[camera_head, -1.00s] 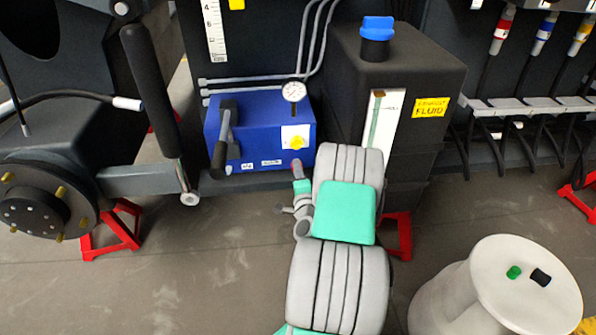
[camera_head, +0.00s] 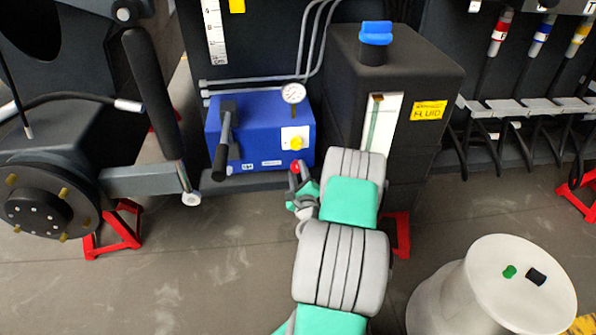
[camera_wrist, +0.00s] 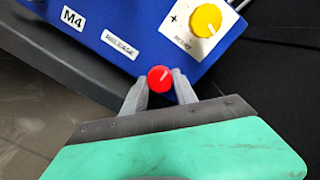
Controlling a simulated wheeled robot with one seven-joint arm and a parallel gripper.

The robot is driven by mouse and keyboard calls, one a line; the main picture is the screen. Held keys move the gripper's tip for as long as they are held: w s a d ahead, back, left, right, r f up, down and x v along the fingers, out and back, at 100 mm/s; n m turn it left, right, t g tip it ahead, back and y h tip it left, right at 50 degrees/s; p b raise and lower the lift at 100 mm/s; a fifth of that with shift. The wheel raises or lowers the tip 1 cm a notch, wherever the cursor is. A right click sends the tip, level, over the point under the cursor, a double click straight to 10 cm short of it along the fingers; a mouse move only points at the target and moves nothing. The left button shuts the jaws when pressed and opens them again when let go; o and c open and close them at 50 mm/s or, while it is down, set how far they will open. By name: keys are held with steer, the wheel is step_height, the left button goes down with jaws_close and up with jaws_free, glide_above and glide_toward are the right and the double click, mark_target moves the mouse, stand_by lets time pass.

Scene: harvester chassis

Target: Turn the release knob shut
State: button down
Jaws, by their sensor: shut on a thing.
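The blue pump box (camera_head: 262,140) stands on a dark ledge, with a black lever handle (camera_head: 222,146), a round gauge (camera_head: 293,92) and a yellow knob (camera_head: 296,143) on a white plate. The red release knob (camera_wrist: 160,79) sits low at the box's front edge, near the RELEASE label (camera_wrist: 121,46). In the head view the red knob (camera_head: 295,165) shows just above my fingertips. My gripper (camera_wrist: 160,88) is shut on the red knob, one grey finger on each side. The knob's lower part is hidden between the fingers.
A black fluid tank (camera_head: 430,75) with a blue cap (camera_head: 376,33) stands right of the box, behind my arm. A wheel hub (camera_head: 45,205) is at left. A white drum (camera_head: 500,285) stands at front right. Floor at front left is clear.

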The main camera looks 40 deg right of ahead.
steer(key=shift+m, duration=0.4)
steer(key=c, duration=1)
jaws_free()
steer(key=shift+o, duration=0.2)
steer(key=b+v, duration=0.1)
steer(key=v, duration=0.7)
steer(key=shift+d, duration=0.15)
